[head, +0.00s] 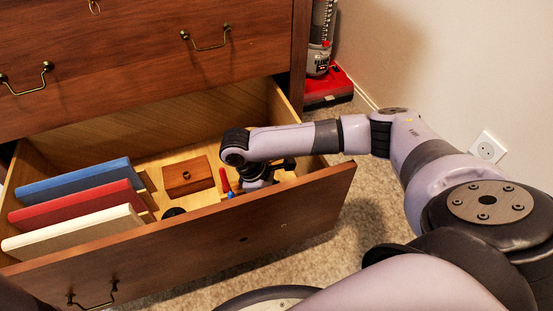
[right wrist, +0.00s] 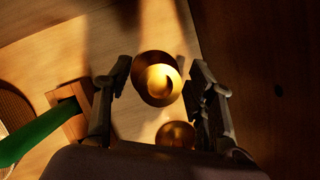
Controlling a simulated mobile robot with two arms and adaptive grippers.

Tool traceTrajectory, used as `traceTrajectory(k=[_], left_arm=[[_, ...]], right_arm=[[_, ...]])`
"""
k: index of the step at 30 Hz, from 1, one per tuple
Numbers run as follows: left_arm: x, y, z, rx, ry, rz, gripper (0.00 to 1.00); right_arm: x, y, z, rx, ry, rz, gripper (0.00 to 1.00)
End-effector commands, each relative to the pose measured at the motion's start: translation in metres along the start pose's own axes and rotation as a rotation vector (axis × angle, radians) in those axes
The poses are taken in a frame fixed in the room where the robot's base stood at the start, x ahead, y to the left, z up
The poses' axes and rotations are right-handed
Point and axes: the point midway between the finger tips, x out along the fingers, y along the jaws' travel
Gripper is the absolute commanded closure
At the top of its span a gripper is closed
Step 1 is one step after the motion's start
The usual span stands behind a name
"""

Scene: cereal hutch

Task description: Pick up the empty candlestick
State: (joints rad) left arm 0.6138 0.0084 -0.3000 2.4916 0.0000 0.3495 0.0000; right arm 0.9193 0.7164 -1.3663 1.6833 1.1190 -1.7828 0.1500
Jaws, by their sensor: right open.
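A brass candlestick (right wrist: 157,78) shows in the right wrist view as a round golden shape with an open cup and no candle in it. My right gripper (right wrist: 160,70) is open, with one finger on each side of the candlestick; I cannot tell whether either finger touches it. A second rounded brass shape (right wrist: 175,135) shows nearer the palm, partly hidden; I cannot tell if it is part of the same piece. In the head view my right gripper (head: 262,180) reaches down into the open drawer and hides the candlestick. My left gripper is not in view.
The drawer (head: 250,210) holds a blue book (head: 75,180), a red book (head: 80,203), a cream book (head: 75,230), a wooden box (head: 188,176) and a small red upright item (head: 224,180). A green item (right wrist: 35,138) lies left of the gripper. The drawer front stands close to my right wrist.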

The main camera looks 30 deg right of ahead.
Motion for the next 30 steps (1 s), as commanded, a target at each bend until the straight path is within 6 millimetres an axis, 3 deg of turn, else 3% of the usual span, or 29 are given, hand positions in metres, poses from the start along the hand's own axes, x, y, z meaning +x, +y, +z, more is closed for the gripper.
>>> traceTrajectory(k=[8,30], left_arm=[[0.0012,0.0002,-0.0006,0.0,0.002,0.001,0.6],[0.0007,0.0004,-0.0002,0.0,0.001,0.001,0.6]], right_arm=[[0.0006,0.0001,0.0004,0.0,0.0,0.0,0.5],[0.0007,0.0,0.0002,0.0,0.0,0.0,0.99]])
